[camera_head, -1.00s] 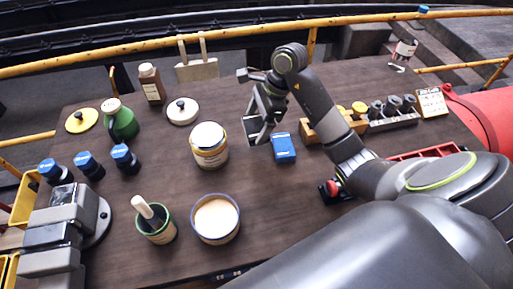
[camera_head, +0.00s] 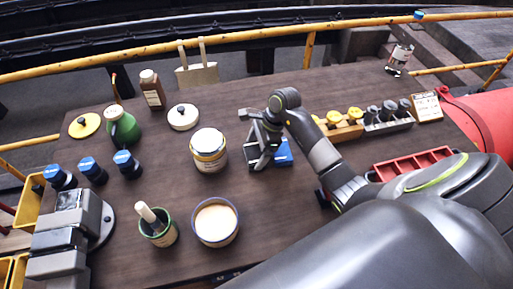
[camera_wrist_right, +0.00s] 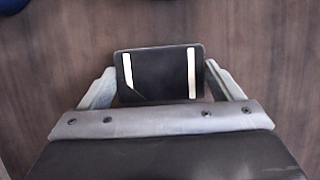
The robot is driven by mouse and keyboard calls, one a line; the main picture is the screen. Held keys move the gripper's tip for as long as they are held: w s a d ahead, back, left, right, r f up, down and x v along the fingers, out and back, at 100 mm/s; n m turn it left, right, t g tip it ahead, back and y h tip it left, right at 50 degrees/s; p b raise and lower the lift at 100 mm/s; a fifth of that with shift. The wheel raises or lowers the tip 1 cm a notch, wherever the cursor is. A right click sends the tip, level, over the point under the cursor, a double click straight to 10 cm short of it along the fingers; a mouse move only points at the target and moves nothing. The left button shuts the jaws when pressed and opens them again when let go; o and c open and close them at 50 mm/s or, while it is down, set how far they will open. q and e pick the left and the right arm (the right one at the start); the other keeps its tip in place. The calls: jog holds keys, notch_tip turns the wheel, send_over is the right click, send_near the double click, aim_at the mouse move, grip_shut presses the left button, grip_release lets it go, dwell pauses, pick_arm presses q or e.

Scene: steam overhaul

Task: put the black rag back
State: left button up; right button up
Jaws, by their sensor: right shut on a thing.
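The black rag (camera_wrist_right: 160,72) is a dark folded block with two pale stripes, held between the fingers of my right gripper in the right wrist view. In the head view my right gripper (camera_head: 262,155) is shut on it, low over the middle of the table (camera_head: 285,205), just left of a blue folded cloth (camera_head: 284,152). The gripper partly hides the rag and the blue cloth there. I cannot tell whether the rag touches the table. My left gripper is not in view.
A labelled jar (camera_head: 208,150) stands left of the gripper. An open tin (camera_head: 215,222) and a green pot with a brush (camera_head: 158,228) stand nearer. A rack (camera_head: 340,128) and a red tray (camera_head: 412,164) are on the right. Bare table lies in front of the gripper.

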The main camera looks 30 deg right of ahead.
jog(key=shift+f, duration=0.2)
jog(key=o, duration=0.7)
jog(key=shift+r, duration=0.1)
jog(key=shift+r, duration=0.15)
jog(key=shift+d+r, duration=0.15)
jog(key=shift+r, duration=0.05)
jog(key=b+v, duration=0.3)
jog(key=v, duration=0.8)
jog(key=shift+s+d+r+b, duration=0.15)
jog(key=shift+r+b, duration=0.1)
jog(key=shift+b, duration=0.05)
